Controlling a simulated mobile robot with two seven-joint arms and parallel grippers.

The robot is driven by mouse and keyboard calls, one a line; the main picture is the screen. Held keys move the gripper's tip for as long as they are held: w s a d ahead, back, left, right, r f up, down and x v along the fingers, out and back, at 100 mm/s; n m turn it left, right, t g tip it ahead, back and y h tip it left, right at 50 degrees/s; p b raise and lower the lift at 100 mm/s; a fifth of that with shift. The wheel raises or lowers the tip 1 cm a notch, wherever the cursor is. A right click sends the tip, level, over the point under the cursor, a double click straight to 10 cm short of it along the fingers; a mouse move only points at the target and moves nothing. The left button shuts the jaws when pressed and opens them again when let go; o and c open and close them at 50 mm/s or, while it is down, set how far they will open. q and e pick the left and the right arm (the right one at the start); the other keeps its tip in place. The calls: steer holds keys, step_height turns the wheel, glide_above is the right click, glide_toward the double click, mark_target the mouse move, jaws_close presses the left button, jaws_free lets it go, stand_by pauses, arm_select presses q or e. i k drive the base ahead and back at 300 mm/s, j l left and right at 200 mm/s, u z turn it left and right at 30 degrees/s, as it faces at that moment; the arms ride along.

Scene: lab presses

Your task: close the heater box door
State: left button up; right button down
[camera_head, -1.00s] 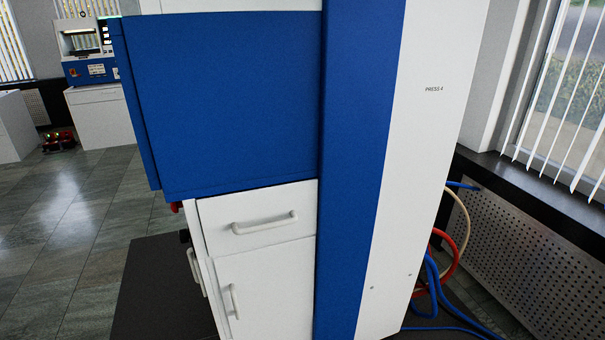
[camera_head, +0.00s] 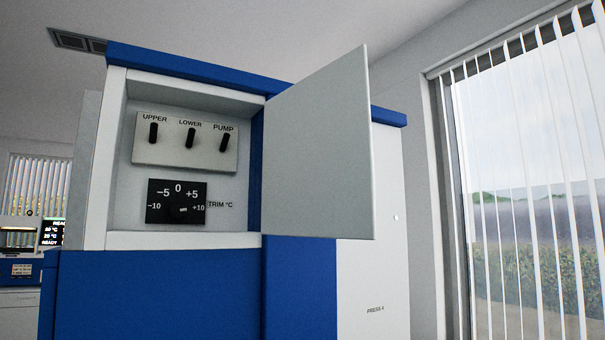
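The heater box (camera_head: 116,160) sits at the top of the blue and white press, with its front open. Its light grey door (camera_head: 322,150) is hinged on the right side of the opening and stands swung wide open. Inside are a panel with several black switches marked UPPER, LOWER and PUMP (camera_head: 185,143) and a black TRIM °C dial plate (camera_head: 177,201). The dial's pointer is small and seems to point right, toward +10. Neither of my grippers shows in the head view.
The press body (camera_head: 160,295) fills the lower middle, with its white side marked PRESS 4 (camera_head: 375,310). A window with vertical blinds (camera_head: 520,180) is at the right. Another press with a lit display (camera_head: 50,232) stands at the far left.

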mark_target(319, 179)
steer(key=u, duration=0.35)
steer(key=i+l+u, duration=0.1)
steer(key=u, duration=0.3)
steer(key=l+u, duration=0.15)
steer(key=u, duration=0.2)
steer(key=l+u, duration=0.65)
steer(key=l, duration=0.2)
steer(key=l+u, duration=0.1)
steer(key=l, duration=0.7)
steer(key=k+l+u, duration=0.15)
steer(key=l, duration=0.65)
